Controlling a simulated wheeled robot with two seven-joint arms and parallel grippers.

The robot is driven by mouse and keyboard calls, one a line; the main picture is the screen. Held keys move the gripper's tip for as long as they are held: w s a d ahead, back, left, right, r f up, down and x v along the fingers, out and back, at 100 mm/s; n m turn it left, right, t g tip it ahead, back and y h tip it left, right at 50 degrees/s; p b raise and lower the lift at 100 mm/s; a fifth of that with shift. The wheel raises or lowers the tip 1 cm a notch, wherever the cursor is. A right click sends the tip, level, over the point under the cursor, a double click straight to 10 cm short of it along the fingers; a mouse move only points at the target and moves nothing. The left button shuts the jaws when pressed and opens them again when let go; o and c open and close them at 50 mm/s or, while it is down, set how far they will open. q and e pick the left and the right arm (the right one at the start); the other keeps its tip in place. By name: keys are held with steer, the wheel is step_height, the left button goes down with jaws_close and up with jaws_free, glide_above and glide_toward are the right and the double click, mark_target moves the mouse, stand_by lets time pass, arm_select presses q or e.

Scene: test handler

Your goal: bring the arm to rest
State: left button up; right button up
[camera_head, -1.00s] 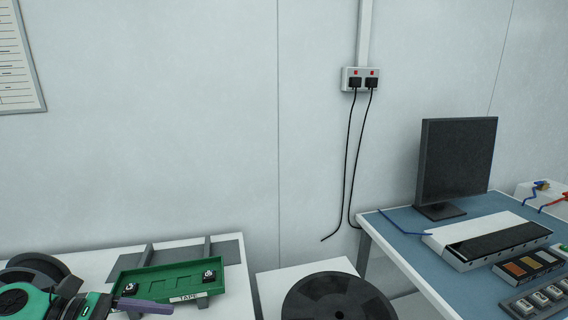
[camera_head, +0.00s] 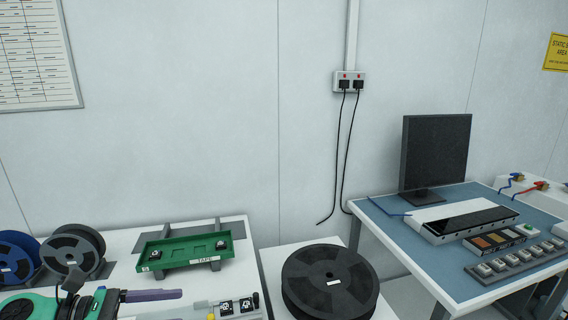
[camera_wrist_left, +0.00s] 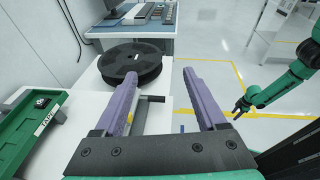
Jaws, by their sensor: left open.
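My left gripper (camera_head: 152,295) comes in at the lower left of the head view, with a green and dark wrist and a purple finger pointing right. It is just in front of the green tray and apart from it. In the left wrist view its two purple fingers (camera_wrist_left: 160,80) are spread wide with nothing between them. My right arm shows at the right of the wrist view, green with a dark gripper (camera_wrist_left: 240,108) hanging over the floor; its jaws are too small to judge.
The green tray (camera_head: 168,244), labelled TAPE, holds two small black parts. Reels (camera_head: 78,250) stand behind my left arm. A pale fixture (camera_head: 200,309) lies close to the finger. A large black reel (camera_head: 333,285) sits right. A blue bench (camera_head: 425,262) carries a monitor (camera_head: 436,152).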

arm_select(q)
steer(key=w+a+r+n+t+y, duration=0.2)
steer(key=w+r+n+t+y, duration=0.35)
steer(key=n+t, duration=0.95)
steer(key=w+a+f+n+g+y, duration=0.15)
steer(key=a+f+n+y, duration=0.3)
steer(key=n, duration=0.65)
steer(key=a+f+n+g+y, duration=0.3)
steer(key=f+n+y, duration=0.3)
steer(key=n, duration=0.5)
steer(key=s+d+f+n+g+h, duration=0.1)
steer(key=s+d+f+n+g, duration=0.4)
steer(key=s+f, duration=0.45)
steer(key=s+d+f+n+g+h, duration=0.1)
steer(key=s+d+f+n+g, duration=0.3)
steer(key=s+f+g, duration=0.5)
step_height(320, 180, down, 28)
steer(key=s+a+f+b, duration=0.1)
steer(key=s+b, duration=0.2)
steer(key=b, duration=0.3)
steer(key=s+a+f+g+b, duration=0.1)
steer(key=s+a+f+b, duration=0.2)
steer(key=s+f, duration=1.3)
steer(key=shift+f+n+b, duration=0.3)
steer(key=shift+f+b, duration=0.25)
steer(key=shift+f, duration=0.2)
arm_select(e)
step_height(320, 180, down, 10)
steer(key=shift+w, duration=0.35)
